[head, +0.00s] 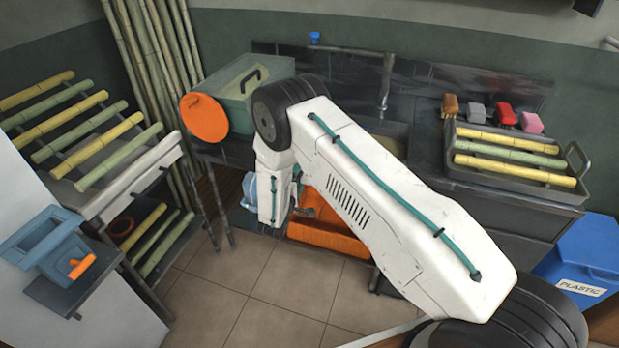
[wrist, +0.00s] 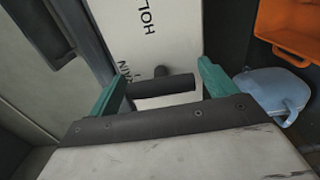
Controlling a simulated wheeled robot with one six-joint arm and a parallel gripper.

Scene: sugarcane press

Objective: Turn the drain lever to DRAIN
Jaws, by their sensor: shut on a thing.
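In the wrist view the dark drain lever (wrist: 165,88) lies between the two teal fingers of my gripper (wrist: 162,72). The gripper is shut on it, with a finger at each end of the bar. Behind the lever is a pale label plate (wrist: 140,30). In the head view my arm hides the lever and the fingertips.
A light blue container (wrist: 268,92) and an orange bin (wrist: 290,30) are right of the gripper. In the head view a green press box (head: 235,95) with an orange disc (head: 204,117) stands behind the arm. A cane tray (head: 515,182) is on the right counter. The tiled floor (head: 245,300) is clear.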

